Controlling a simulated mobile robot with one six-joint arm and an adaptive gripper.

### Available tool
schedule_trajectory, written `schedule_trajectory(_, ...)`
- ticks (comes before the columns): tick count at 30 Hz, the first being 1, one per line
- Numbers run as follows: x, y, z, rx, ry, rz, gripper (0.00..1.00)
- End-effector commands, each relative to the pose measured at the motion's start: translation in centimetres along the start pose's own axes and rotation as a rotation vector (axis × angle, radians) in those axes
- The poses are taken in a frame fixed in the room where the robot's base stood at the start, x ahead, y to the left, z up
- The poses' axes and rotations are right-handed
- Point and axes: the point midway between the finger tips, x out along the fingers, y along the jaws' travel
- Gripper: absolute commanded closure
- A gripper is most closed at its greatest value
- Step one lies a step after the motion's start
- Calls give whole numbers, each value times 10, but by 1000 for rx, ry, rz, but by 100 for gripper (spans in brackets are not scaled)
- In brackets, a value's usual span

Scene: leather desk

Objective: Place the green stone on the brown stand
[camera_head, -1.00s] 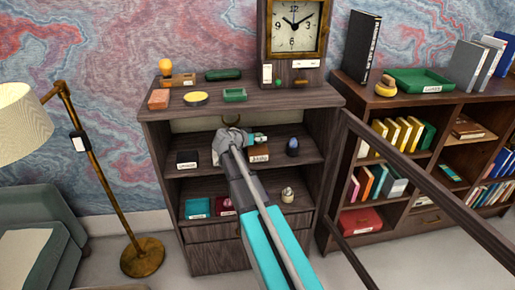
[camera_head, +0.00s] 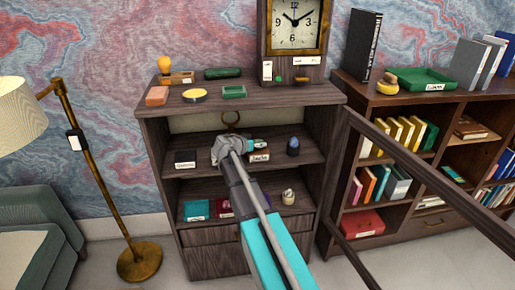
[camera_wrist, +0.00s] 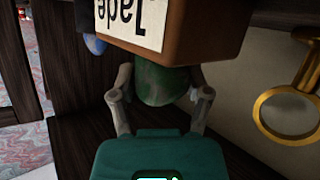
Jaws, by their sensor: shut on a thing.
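The green stone (camera_wrist: 163,84) is held between the two fingers of my gripper (camera_wrist: 160,92) in the wrist view. The brown stand (camera_wrist: 212,45), labelled "Jade", shows upside down at the top of that view and covers part of the stone. The stone is at the stand's top edge; I cannot tell whether they touch. In the camera_head view, the stand (camera_head: 260,156) sits on the cabinet's upper inner shelf, with my gripper (camera_head: 266,147) just above it. The stone is not clear there.
A dark blue egg-shaped stone (camera_head: 293,146) stands to the right on the same shelf. A black labelled stand (camera_head: 186,160) is at the left. A gold ring (camera_head: 231,117) is behind my wrist. The open cabinet door (camera_head: 400,165) stands to the right of my arm.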

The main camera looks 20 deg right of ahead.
Motion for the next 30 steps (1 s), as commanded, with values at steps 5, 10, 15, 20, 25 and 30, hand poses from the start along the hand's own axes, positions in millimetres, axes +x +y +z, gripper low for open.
schedule_trajectory(5, 0, 0, 1, 0, 0, 0, 90)
schedule_trajectory(10, 0, 0, 1, 0, 0, 0, 90)
schedule_trajectory(15, 2, -1, 5, 0, 0, 0, 90)
schedule_trajectory(20, 1, -1, 4, 0, 0, 0, 12)
schedule_trajectory(25, 1, -1, 4, 0, 0, -1, 2)
schedule_trajectory(30, 1, -1, 4, 0, 0, -1, 2)
